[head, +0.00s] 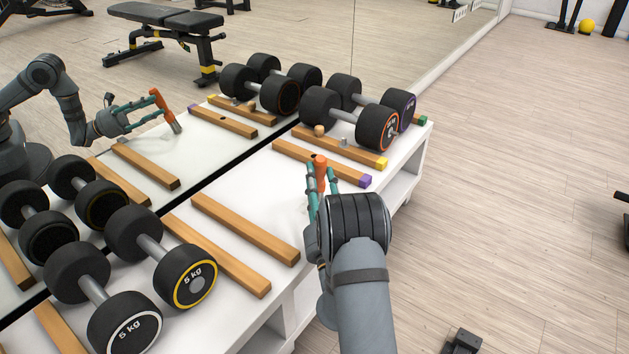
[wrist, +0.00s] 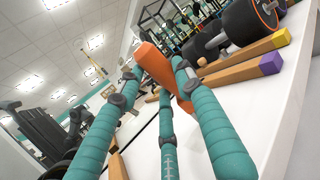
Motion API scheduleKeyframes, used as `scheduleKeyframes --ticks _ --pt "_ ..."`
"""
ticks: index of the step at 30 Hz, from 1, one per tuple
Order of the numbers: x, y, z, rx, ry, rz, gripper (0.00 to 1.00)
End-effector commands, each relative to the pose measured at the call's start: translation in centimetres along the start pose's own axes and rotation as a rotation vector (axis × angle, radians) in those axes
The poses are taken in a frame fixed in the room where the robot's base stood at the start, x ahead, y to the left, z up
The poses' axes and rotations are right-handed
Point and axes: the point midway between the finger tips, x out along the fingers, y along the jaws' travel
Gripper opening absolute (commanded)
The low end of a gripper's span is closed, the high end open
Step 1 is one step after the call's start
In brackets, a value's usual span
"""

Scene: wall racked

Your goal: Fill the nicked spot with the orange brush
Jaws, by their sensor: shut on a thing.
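The orange brush (head: 320,166) is held between the teal fingers of my gripper (head: 322,183), above the white shelf top. The brush also shows in the wrist view (wrist: 154,66), between the fingers (wrist: 160,85). The mirror shows its handle up and its brush end down. A wooden rail with a purple end (head: 335,170) lies just beyond the brush; it also shows in the wrist view (wrist: 236,71). A small dark mark, apparently the nicked spot (head: 313,156), is on this rail, close behind the brush in the head view. I cannot tell whether the brush touches anything.
A second rail with a yellow end (head: 352,151) lies behind, with a small wooden knob (head: 319,130) and a grey piece (head: 343,141). Dumbbells (head: 347,114) stand at the back and more (head: 150,245) at the near left. The mirror doubles everything. White shelf top (head: 265,185) between rails is clear.

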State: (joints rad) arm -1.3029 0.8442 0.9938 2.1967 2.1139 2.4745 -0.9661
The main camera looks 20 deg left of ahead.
Motion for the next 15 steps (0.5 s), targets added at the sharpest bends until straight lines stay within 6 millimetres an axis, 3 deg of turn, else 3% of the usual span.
scheduleKeyframes --ticks 15 --pt "0.97 -0.91 -0.55 -0.001 0.004 0.0 0.09"
